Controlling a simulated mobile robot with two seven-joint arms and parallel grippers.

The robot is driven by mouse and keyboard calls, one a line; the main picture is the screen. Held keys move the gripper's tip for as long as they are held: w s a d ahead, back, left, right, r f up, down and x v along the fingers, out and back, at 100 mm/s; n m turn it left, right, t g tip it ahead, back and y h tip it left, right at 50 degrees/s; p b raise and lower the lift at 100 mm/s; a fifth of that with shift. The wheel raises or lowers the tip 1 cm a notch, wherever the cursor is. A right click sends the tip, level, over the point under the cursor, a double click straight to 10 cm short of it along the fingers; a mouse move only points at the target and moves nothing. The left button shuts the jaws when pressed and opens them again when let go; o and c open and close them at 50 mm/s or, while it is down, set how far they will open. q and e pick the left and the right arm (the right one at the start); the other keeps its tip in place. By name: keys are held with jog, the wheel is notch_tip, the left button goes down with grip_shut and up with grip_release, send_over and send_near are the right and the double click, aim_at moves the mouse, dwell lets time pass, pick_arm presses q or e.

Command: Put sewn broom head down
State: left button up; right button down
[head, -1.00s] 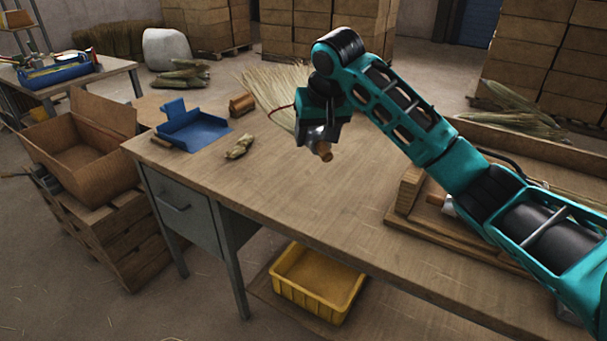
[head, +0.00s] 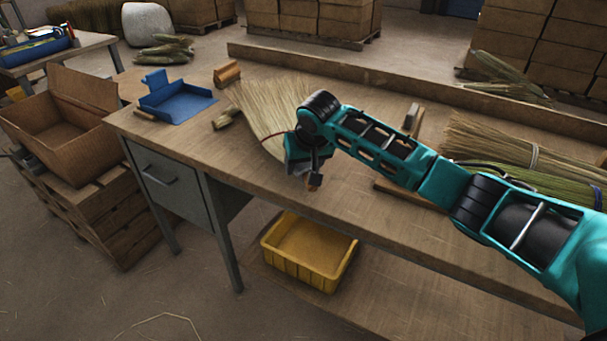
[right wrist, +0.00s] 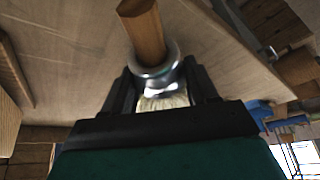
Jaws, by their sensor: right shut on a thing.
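The sewn broom head (head: 262,110) is a fan of pale straw with a red band near its narrow end. In the head view it is low over or on the workbench (head: 225,160), its bristles pointing to the back left; I cannot tell if it touches. My right gripper (head: 312,172) is shut on it near its bound end. In the right wrist view the gripper (right wrist: 160,90) closes around a shiny metal collar (right wrist: 157,72) with a wooden handle stub (right wrist: 142,32) sticking out. My left gripper is not in view.
Large straw bundles (head: 500,148) lie at the right. A yellow bin (head: 308,252) is below. The bench's front middle is clear.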

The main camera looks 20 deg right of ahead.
notch_tip(320, 180, down, 3)
jog(key=shift+r, duration=0.2)
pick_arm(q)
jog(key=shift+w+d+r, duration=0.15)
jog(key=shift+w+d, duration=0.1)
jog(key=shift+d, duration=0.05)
pick_arm(e)
jog(key=shift+f, duration=0.2)
jog(key=shift+c, duration=1.5)
grip_release()
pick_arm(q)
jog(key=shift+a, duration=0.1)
